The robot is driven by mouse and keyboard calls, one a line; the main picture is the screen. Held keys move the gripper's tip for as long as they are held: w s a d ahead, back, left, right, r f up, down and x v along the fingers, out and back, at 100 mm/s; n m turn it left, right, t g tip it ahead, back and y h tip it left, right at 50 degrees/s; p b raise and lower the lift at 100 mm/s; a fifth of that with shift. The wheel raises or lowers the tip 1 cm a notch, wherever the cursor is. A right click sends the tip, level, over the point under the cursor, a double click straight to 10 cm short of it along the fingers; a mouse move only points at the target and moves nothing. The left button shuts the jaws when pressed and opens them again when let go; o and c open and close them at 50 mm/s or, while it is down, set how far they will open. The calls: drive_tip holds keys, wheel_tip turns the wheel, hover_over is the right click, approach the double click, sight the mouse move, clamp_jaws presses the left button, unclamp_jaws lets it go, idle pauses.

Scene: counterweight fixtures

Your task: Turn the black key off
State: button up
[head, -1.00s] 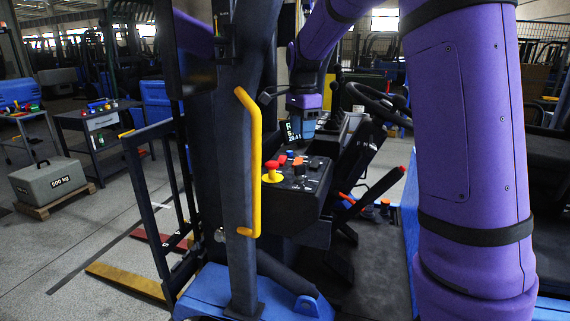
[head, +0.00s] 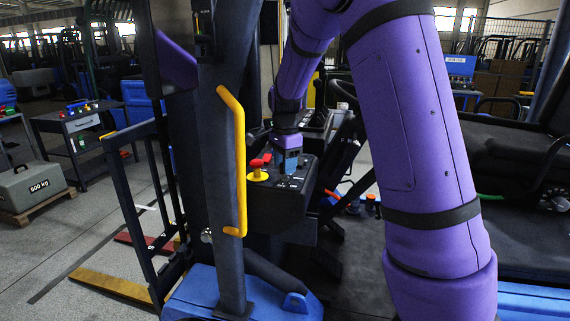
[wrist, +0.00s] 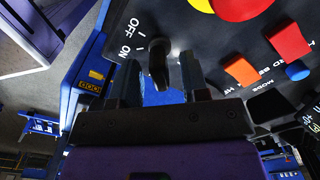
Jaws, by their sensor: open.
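The black key (wrist: 157,58) shows in the wrist view on the dark control panel, beside the white "OFF" and "ON" marks at its left. My gripper (wrist: 160,68) is open, with one finger on each side of the key and the key standing between the fingertips. I cannot tell whether either finger touches it. In the head view, my gripper (head: 289,165) is at the top of the black console (head: 272,208), right of the red button on its yellow base (head: 257,170). The key is hidden there.
Orange (wrist: 242,71) and red (wrist: 289,41) switches and a blue knob (wrist: 297,70) sit close right of the key in the wrist view. A yellow grab handle (head: 238,165) stands left of the console. The steering wheel and seat lie to the right.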

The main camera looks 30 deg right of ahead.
clamp_jaws()
drive_tip(key=shift+n, duration=0.4)
drive_tip(key=n, duration=0.3)
drive_tip(key=shift+n, duration=2.5)
unclamp_jaws()
